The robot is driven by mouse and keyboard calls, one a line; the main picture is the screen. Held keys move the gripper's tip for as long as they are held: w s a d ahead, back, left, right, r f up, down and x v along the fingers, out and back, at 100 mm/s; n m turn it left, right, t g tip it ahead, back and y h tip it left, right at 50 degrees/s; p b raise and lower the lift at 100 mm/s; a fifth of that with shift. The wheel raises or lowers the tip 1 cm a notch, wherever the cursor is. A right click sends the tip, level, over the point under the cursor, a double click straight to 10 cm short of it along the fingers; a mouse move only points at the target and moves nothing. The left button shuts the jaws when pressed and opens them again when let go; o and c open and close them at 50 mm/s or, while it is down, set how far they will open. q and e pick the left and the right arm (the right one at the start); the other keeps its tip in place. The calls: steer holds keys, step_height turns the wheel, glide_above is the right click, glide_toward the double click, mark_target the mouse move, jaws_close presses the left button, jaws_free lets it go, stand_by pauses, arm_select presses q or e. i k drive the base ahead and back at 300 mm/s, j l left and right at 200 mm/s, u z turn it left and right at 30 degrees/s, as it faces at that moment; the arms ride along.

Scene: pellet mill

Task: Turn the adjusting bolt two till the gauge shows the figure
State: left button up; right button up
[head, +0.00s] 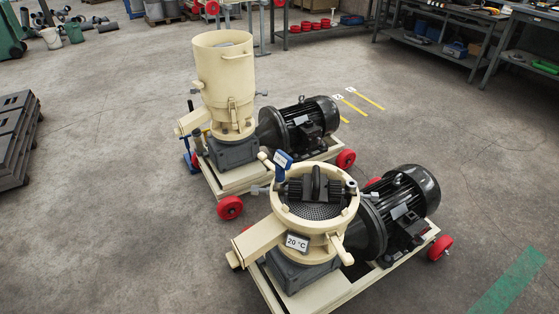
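The nearer cream pellet mill (276,236) stands at lower centre with its top open. Its dark roller (316,184) sits over a perforated die (313,210). A small display (297,242) on its front reads 20 °C. Bolt-like metal parts stick out at the chamber's left side (259,190) and right side (368,194). I cannot tell which is adjusting bolt two. A blue tag or gauge (283,159) stands at the back left of the rim; its figure is too small to read. Neither of my grippers shows.
A second mill with a tall hopper (225,75) stands behind, close to the nearer one. Each has a black motor (405,200) and a red-wheeled frame (440,247). Dark stacked pallets (15,140) lie left, workbenches (440,45) at the back. The floor in front is clear.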

mark_target(254, 190)
steer(key=j+z, duration=0.25)
steer(key=j, duration=0.4)
steer(key=j+z, duration=0.25)
steer(key=j, duration=0.4)
steer(key=j+z, duration=0.25)
steer(key=j, duration=0.4)
steer(key=k+j+z, duration=0.1)
steer(key=j+z, duration=0.15)
steer(key=j, duration=0.35)
